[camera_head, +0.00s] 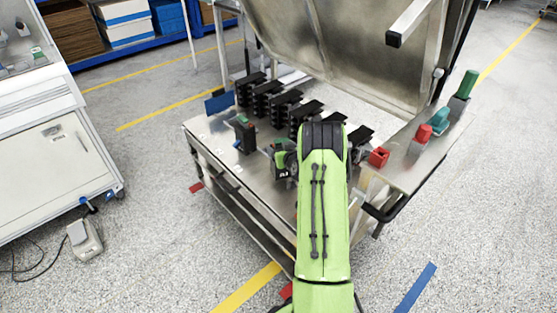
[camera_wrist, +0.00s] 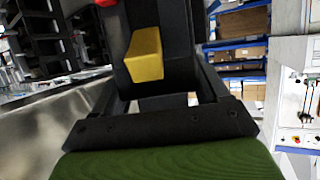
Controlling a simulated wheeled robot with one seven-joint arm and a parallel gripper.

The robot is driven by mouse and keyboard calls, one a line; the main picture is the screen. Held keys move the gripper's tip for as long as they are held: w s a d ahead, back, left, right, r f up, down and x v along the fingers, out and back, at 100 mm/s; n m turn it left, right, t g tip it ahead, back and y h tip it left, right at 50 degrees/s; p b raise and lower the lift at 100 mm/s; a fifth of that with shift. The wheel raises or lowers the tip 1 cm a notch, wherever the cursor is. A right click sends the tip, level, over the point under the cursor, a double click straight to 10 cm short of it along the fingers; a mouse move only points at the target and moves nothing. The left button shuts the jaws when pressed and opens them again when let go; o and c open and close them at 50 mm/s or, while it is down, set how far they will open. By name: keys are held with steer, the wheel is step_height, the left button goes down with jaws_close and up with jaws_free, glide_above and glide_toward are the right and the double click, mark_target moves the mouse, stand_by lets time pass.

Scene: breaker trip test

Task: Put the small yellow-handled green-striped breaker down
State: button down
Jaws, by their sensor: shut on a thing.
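In the wrist view, a black breaker with a yellow handle (camera_wrist: 144,55) is between the fingers of my gripper (camera_wrist: 160,82). My gripper is shut on it. No green stripe shows on it from this side, and its lower end is hidden. In the head view, my green arm reaches over the metal table (camera_head: 222,125) and hides most of my gripper and the breaker. I cannot tell whether the breaker touches the tabletop.
A row of black holders (camera_head: 268,95) stands along the table's back. A black breaker with green and red parts (camera_head: 244,134) stands at the left. A red block (camera_head: 378,157) is right of my arm. A raised metal panel (camera_head: 335,45) overhangs the back.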

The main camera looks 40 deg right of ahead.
steer(key=shift+f+b, duration=0.4)
steer(key=shift+f, duration=1.25)
jaws_free()
